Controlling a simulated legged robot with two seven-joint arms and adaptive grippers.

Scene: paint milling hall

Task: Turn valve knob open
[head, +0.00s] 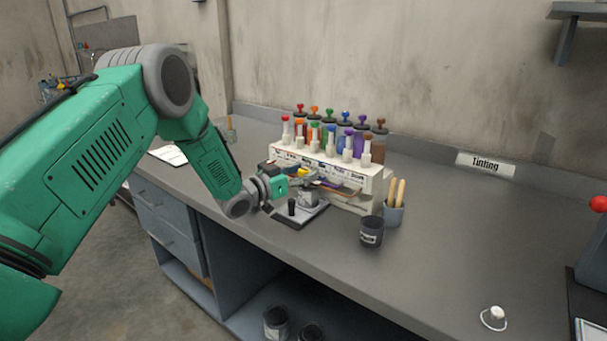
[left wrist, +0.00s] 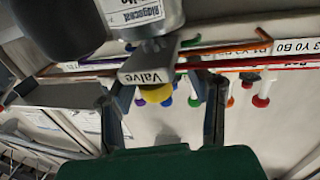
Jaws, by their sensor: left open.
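In the left wrist view a grey block labelled "Valve" (left wrist: 152,66) lies between and just beyond the fingers of my left gripper (left wrist: 165,88). A yellow round part (left wrist: 157,95), perhaps the knob, shows partly behind the block. The fingers are apart, one on each side, with no clear contact. In the head view my left gripper (head: 299,181) is at the front of the white dispenser rack (head: 346,169), above a small stand (head: 298,216). There the valve is small and mostly covered by the gripper. My right gripper is out of view.
Several coloured-top bottles (head: 345,122) stand on the rack. A dark pot (head: 371,231) and a cup with wooden sticks (head: 393,216) stand to the right. The worktop (head: 440,230) is mostly clear farther right, up to a small white object (head: 493,316).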

